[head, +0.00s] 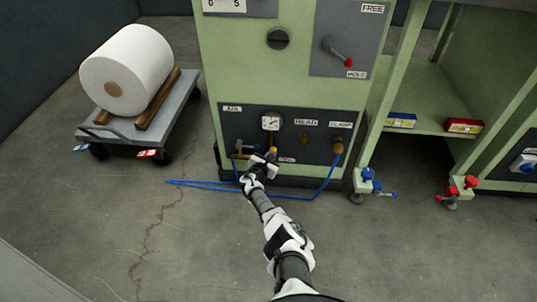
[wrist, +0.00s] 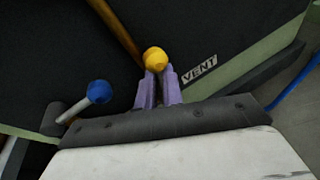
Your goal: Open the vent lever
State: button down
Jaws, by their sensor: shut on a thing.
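The vent lever's yellow knob (wrist: 154,58) shows in the wrist view, left of a white VENT label (wrist: 199,68). My gripper (wrist: 158,78) has its two purple fingers closed on this knob, one on each side, with its top showing above the tips. In the head view the yellow knob (head: 273,150) is low on the dark panel under the gauge, and my gripper (head: 266,160) reaches it from the front. A brass-coloured rod (wrist: 118,28) runs up and left from near the knob; its join is hidden.
A blue-knobbed lever (wrist: 98,92) stands close left of my gripper. A blue hose (head: 325,180) loops from the panel across the floor. A cart (head: 190,98) with a white roll (head: 127,70) stands left. Green bench legs (head: 385,105) are right. The front floor is open.

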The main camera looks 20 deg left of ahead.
jog(key=m, duration=0.1)
jog(key=w+d+m+y, duration=0.1)
jog(key=shift+d+r+m+g, duration=0.25)
jog(key=shift+r+m+g, duration=0.05)
jog(key=shift+r+m, duration=0.1)
jog(key=shift+w+d+f+m+g+y, duration=0.2)
jog(key=shift+d+f+m+g+y, duration=0.15)
jog(key=shift+d+m+y, duration=0.5)
jog(key=shift+a+f+m, duration=0.1)
jog(key=shift+m, duration=0.15)
jog(key=c, duration=1.4)
grip_release()
jog(key=shift+s+a+f, duration=0.1)
jog(key=shift+s+f, duration=0.05)
jog(key=shift+s+a, duration=0.1)
jog(key=shift+a, duration=0.05)
